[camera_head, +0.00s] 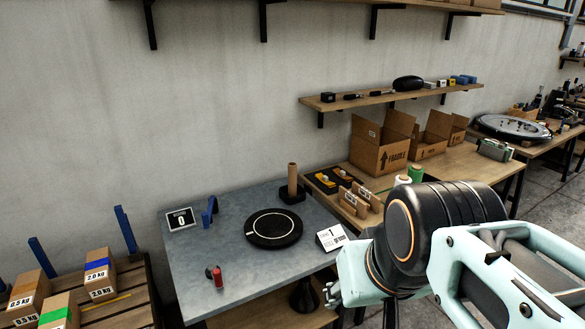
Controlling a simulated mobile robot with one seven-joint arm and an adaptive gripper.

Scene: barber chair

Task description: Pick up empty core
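A plain brown cardboard tube (292,178), which looks like the empty core, stands upright on a small black holder (292,195). The holder is at the back right of the grey worktable (205,258). My arm fills the lower right of the view, in front of and to the right of the table. The arm's teal end part (352,277) is near the table's right front corner, well apart from the tube. I cannot make out gripper fingers clearly, nor whether they hold anything.
A black round turntable (274,228), a display reading 0 (182,219), a blue bracket (210,212), a red-handled object (217,276) and a white card (332,238) are on the table. A green roll (415,173) and open cardboard boxes (380,148) stand on the bench to the right.

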